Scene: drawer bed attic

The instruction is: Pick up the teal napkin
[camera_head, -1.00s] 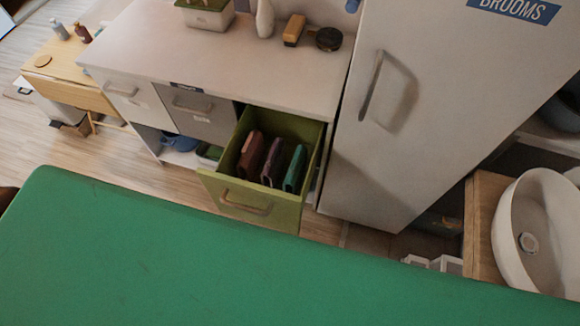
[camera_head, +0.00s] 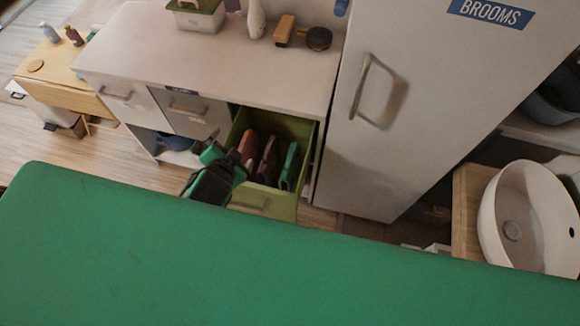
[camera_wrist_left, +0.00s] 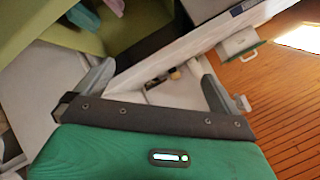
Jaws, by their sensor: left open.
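The teal napkin (camera_head: 289,167) stands upright as the rightmost of three folded napkins in the open green drawer (camera_head: 281,204). A purple napkin (camera_head: 268,160) and a reddish-brown napkin (camera_head: 248,147) stand to its left. My left gripper (camera_head: 226,156) is open at the drawer's left front side, apart from the teal napkin. In the left wrist view its fingers (camera_wrist_left: 155,80) are spread with nothing held between them. A teal piece, seemingly the napkin (camera_wrist_left: 83,17), shows at that view's top left, partly cut off. My right gripper is not in view.
The drawer is in a white counter (camera_head: 215,60) carrying a planter box (camera_head: 199,16), a white bottle (camera_head: 256,18), a brush (camera_head: 284,30) and a dark round item (camera_head: 317,38). A tall cabinet (camera_head: 400,110) labelled BROOMS stands close on the right. A basin (camera_head: 530,215) is farther right.

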